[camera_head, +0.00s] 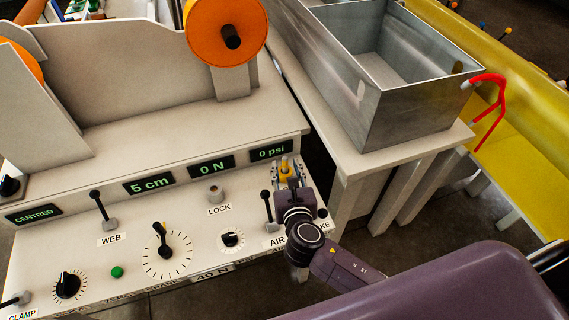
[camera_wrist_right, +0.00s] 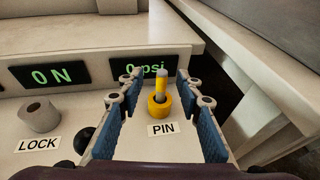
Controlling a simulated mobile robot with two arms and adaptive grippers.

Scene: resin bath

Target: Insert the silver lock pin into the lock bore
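The pin (camera_wrist_right: 162,77) stands upright in a yellow ring-shaped holder (camera_wrist_right: 158,107) above the PIN label. Its top looks grey and its lower part yellow. In the head view the yellow holder (camera_head: 286,170) is partly covered by my right gripper (camera_head: 289,178). My right gripper, also in the right wrist view (camera_wrist_right: 157,84), is open, with one blue-padded finger on each side of the pin and visible gaps to both. The lock bore is a short grey cylinder with a hole, above the LOCK label (camera_head: 215,193), left of the gripper (camera_wrist_right: 39,115). My left gripper is out of view.
A black-knobbed AIR lever (camera_head: 267,207) stands just left of my right gripper. The WEB lever (camera_head: 102,211), dials and displays reading 5 cm, 0 N and 0 psi cover the sloped panel. A metal bath (camera_head: 411,115) stands to the right.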

